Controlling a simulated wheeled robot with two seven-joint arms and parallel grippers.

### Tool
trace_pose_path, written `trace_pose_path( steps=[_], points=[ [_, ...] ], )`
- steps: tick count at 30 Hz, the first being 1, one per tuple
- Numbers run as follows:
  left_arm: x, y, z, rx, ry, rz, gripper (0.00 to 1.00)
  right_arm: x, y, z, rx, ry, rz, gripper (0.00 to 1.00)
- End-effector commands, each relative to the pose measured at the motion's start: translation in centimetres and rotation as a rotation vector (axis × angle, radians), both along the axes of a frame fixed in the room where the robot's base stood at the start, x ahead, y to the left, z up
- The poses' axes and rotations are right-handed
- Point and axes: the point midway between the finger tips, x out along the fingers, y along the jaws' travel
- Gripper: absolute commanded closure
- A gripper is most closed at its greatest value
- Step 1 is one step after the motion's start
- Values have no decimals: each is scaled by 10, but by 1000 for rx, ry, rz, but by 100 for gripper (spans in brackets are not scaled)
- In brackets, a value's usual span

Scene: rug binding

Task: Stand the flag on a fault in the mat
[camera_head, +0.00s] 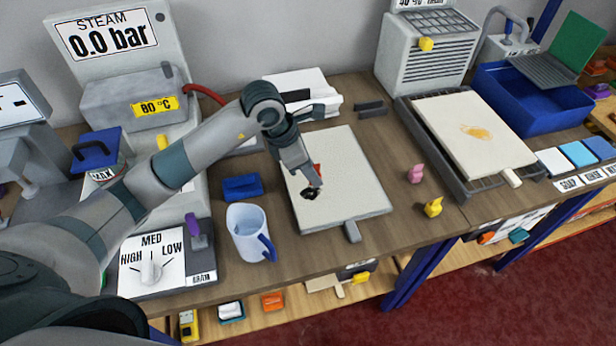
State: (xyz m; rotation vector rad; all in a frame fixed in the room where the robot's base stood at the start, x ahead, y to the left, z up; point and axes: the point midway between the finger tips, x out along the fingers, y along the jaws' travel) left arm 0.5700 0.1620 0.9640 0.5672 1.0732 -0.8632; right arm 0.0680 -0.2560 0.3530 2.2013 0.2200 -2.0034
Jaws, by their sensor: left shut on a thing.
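A cream mat (345,160) lies flat on a board with a grey handle, at the middle of the bench. My left gripper (311,188) reaches down over the left part of this mat. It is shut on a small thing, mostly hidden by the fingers. A bit of red, likely the flag (317,170), shows beside the fingers, and a dark part shows at the tips. I cannot tell if it touches the mat. No fault is clear on the visible part of this mat. My right gripper is not in view.
A second cream mat (460,140) with an orange stain lies on a rack at right. A pale blue jug (248,232) and blue block (242,187) stand left of the board. Pink (415,173) and yellow (433,207) pieces stand right of it, with bare bench between.

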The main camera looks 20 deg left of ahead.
Motion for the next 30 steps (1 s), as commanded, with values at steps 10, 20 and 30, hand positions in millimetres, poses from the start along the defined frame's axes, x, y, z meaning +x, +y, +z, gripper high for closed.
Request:
trace_pose_path(
  steps=[10, 20, 30],
  points=[
    [-2, 9, -6, 1, -1, -1, 99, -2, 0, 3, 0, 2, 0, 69],
    [-3, 8, -21, 0, 4, 1, 99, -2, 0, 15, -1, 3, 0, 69],
    [-2, 8, -46, 0, -2, -1, 99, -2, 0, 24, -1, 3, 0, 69]
  ],
)
